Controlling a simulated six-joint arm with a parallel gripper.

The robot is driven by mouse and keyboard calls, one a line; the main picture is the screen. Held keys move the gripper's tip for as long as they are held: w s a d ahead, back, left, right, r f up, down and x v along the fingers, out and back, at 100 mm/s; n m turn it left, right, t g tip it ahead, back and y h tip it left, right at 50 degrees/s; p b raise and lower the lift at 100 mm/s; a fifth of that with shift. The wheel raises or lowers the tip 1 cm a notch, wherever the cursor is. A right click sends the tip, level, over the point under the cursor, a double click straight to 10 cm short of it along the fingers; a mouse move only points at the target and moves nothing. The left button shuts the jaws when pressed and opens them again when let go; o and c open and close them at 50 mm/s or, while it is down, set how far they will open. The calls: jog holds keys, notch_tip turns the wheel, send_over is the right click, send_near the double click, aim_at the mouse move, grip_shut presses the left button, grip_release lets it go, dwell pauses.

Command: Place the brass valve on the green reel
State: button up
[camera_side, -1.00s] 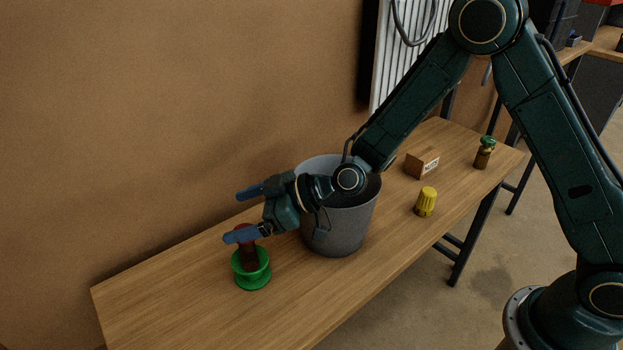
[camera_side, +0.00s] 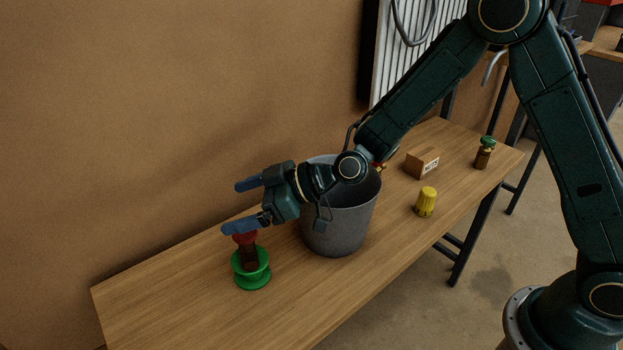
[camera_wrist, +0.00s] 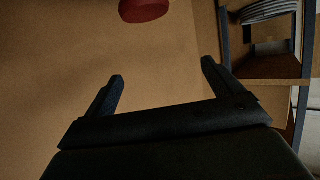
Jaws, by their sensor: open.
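The green reel (camera_side: 252,279) stands upright on the bench toward its left end. A dark brown piece with a red round top (camera_side: 249,257), which looks like the valve, stands upright on the reel; its foot is partly hidden by the reel's upper rim. Its red top also shows at the upper edge of the wrist view (camera_wrist: 145,8). My gripper (camera_side: 243,207) is open and empty, with its blue fingers spread. In the side view the lower finger is just above the red top and overlaps its edge; I cannot tell if they touch.
A grey bucket (camera_side: 338,230) stands under my wrist. A small red and brass-coloured part (camera_side: 379,168) shows behind its rim. A yellow knob (camera_side: 426,202), a cardboard box (camera_side: 422,163) and a green-topped brown bottle-like piece (camera_side: 484,153) stand farther right. The bench's left end is clear.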

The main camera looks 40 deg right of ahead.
jog(key=s+d+r+m+g+h, duration=0.1)
jog(key=s+d+r+m+h, duration=0.3)
jog(key=s+d+r, duration=0.9)
jog(key=s+d+m+g+h, duration=0.1)
jog(key=s+d+m+h, duration=0.2)
jog(key=s+d, duration=0.3)
jog(key=s+d+m+g+h, duration=0.1)
jog(key=s+d+m+h, duration=0.2)
jog(key=s+d, duration=0.4)
jog(key=s, duration=0.5)
jog(key=shift+d+r, duration=0.2)
jog(key=shift+r, duration=0.05)
